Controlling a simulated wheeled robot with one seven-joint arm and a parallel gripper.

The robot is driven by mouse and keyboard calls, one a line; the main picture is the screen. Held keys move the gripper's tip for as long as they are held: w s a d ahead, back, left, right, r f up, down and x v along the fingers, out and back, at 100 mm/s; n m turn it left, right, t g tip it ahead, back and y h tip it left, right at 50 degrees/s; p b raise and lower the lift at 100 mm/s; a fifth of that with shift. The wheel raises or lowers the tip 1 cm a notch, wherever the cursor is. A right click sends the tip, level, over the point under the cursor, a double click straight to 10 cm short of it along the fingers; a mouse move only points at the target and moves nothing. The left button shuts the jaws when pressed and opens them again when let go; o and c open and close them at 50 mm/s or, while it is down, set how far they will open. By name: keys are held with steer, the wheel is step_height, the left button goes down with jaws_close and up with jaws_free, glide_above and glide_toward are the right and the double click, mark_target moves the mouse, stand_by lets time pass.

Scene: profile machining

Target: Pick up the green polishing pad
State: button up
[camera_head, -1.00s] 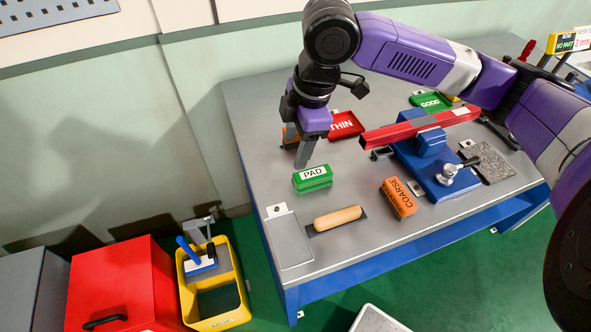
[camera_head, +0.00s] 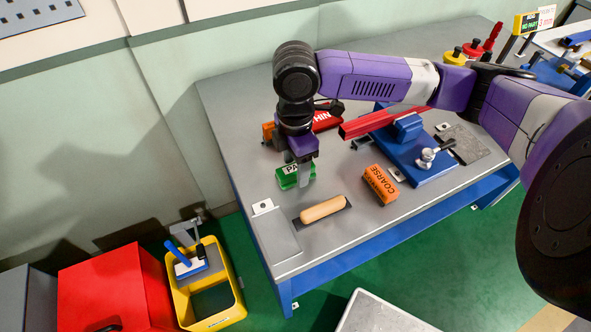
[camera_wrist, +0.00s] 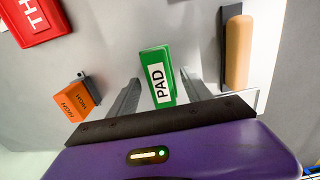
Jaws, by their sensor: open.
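The green polishing pad (camera_head: 290,178), a block with a white "PAD" label, lies on the grey table. In the head view my gripper (camera_head: 303,178) is over it and hides part of it. In the wrist view the pad (camera_wrist: 157,76) shows between the two open fingers of my gripper (camera_wrist: 160,95), with grey gaps on both sides. The fingers do not appear to be touching it. I cannot tell exactly how high the fingertips are above the table.
A wooden-handled tool (camera_head: 322,209) and an orange COARSE block (camera_head: 380,185) lie nearby. A red bar (camera_head: 385,122) rests on a blue fixture (camera_head: 432,166). A yellow bin (camera_head: 208,320) stands on the floor.

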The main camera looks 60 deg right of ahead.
jaws_close()
stand_by(0.4)
step_height(320, 180, up, 20)
stand_by(0.5)
